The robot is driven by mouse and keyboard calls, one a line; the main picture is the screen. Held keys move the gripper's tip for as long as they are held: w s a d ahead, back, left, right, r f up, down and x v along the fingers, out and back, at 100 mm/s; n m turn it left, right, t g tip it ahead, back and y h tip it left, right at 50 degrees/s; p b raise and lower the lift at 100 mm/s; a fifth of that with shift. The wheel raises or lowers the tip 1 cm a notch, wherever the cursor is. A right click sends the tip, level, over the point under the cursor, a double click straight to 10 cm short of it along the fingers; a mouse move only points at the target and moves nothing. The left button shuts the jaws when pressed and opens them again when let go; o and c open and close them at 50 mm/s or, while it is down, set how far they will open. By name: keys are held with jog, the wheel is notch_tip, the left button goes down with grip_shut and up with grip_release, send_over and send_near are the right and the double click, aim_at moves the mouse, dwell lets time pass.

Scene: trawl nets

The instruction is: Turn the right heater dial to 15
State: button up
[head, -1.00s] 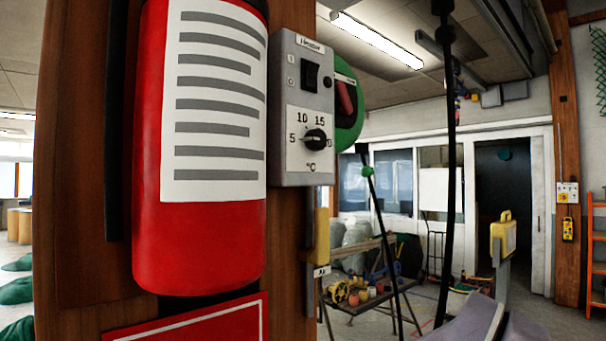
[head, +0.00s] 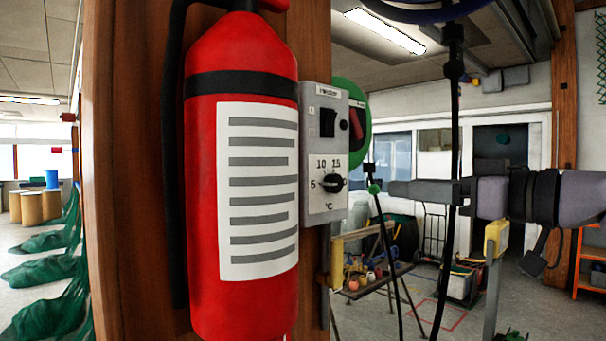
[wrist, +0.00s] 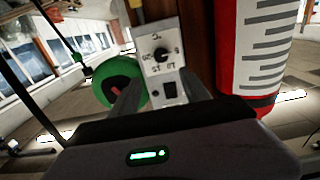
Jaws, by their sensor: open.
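A grey heater control box (head: 313,205) is mounted on the wooden post beside the fire extinguisher. Its black dial (head: 333,182) sits below a black switch, among the marks 5, 10 and 15. The pointer appears turned to the right, past 15, but it is small. In the wrist view the box is upside down, and the dial (wrist: 160,54) shows near its middle. My gripper (head: 388,188) reaches in from the right in the head view, its tips near the dial but apart from it. In the wrist view my gripper (wrist: 160,88) is open and empty, its fingers towards the box.
A red fire extinguisher (head: 204,150) stands close on the left of the box. A green round reel (head: 357,100) is behind the box's right side. A dark hanging pole (head: 452,130) passes near my arm. A low bench (head: 375,283) is further back.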

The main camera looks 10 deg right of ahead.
aim_at(338, 182)
jog(key=p+x, duration=0.3)
jog(key=x, duration=1.1)
jog(key=shift+a, duration=0.25)
jog(key=shift+f, duration=0.1)
grip_shut()
